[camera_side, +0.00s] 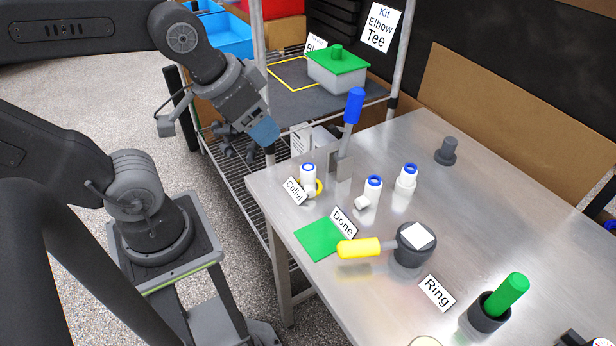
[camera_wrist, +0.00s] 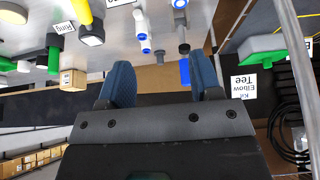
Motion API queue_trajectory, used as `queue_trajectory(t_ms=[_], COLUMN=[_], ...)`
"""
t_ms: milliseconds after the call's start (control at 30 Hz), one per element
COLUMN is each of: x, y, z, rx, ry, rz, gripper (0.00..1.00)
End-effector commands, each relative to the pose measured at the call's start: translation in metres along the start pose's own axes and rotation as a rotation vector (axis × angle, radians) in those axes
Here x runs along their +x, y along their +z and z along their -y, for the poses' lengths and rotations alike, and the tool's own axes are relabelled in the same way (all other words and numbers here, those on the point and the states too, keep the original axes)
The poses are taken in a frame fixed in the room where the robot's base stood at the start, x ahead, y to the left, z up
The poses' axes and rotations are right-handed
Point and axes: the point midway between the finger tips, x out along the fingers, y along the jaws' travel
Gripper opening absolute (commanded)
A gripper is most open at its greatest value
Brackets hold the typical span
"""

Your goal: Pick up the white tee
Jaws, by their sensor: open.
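Several white fittings with blue collars stand on the metal table in the side view. The middle one (camera_side: 372,190) has a short branch low on its left and looks like the white tee. One fitting (camera_side: 308,174) stands left of it by a yellow ring, and another (camera_side: 407,179) stands to its right. I cannot tell for sure which is the tee. A white fitting with blue ends also shows in the wrist view (camera_wrist: 142,24). My gripper (camera_side: 262,132) is above and left of the table, apart from all fittings. Its blue fingers (camera_wrist: 162,75) are apart and empty.
A blue-handled tool (camera_side: 354,106) stands upright beside the fittings. The "Done" green mat (camera_side: 318,239), a dark pot with a yellow handle (camera_side: 361,247) and a green-handled piece (camera_side: 512,290) lie nearer. A shelf with a green-lidded box (camera_side: 338,62) stands behind. The right table middle is clear.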

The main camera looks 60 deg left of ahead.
Motion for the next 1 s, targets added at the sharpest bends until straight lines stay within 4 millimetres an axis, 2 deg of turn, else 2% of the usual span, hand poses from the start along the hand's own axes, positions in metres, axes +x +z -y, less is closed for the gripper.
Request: queue_trajectory(t_ms=[300,733,1000], x=[0.0,0.0,0.0015], y=[0.0,0.0,-0.0022], z=[0.0,0.0,0.0007], rx=[0.0,0.0,0.012], ry=[0.0,0.0,-0.002], rz=[0.0,0.0,0.011], gripper=[0.58,1.0,1.0])
